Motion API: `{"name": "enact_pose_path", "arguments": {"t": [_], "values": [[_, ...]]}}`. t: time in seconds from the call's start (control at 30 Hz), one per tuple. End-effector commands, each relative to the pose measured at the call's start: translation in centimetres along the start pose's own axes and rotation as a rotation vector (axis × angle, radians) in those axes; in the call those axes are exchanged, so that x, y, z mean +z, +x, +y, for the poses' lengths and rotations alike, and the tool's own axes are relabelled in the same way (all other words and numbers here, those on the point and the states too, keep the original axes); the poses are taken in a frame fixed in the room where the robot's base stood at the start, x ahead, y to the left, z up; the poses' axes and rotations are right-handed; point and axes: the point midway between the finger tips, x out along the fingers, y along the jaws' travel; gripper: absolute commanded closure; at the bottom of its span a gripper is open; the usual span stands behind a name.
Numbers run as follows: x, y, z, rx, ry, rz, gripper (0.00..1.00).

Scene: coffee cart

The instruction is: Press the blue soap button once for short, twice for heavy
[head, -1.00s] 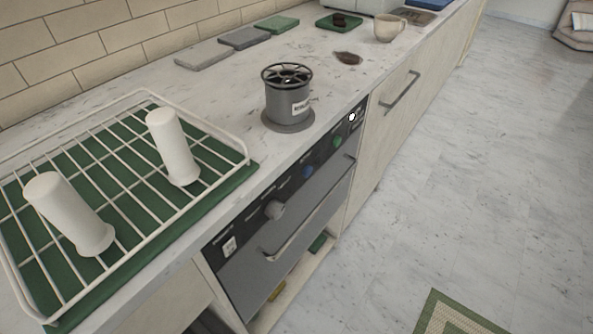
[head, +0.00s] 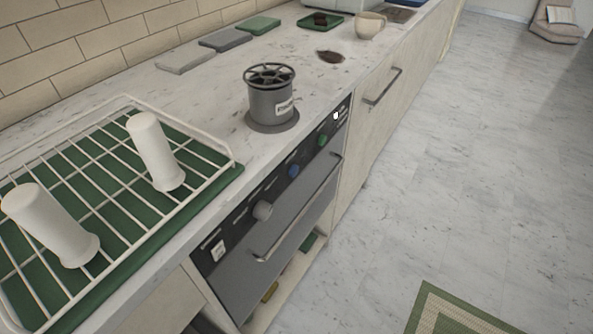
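The blue button (head: 293,171) is on the dark control panel (head: 236,232) along the top of the dishwasher front (head: 280,231), below the counter's edge. A grey knob (head: 263,210) is to its left and a green button (head: 321,140) to its right. A small white light or button (head: 336,115) is at the panel's right end. The panel's labels are too small to read. My gripper is not in view, and nothing visible touches the panel.
A white rack (head: 233,159) with two white cups (head: 155,152) on their sides or upside down stands left on a green mat. A grey canister (head: 270,103) stands behind the panel. A long handle (head: 297,212) juts out below it. The floor (head: 450,190) at right is mostly clear.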

Motion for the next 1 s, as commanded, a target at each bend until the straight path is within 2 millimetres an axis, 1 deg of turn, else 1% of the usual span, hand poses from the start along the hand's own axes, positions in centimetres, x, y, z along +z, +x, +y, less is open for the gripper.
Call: {"name": "enact_pose_path", "arguments": {"t": [0.03,0.07,0.5,0.6,1.0], "values": [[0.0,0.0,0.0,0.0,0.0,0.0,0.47],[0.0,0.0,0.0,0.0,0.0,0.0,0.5],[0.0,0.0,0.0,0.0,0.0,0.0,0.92],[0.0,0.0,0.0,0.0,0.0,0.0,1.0],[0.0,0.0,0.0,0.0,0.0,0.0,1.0]]}}
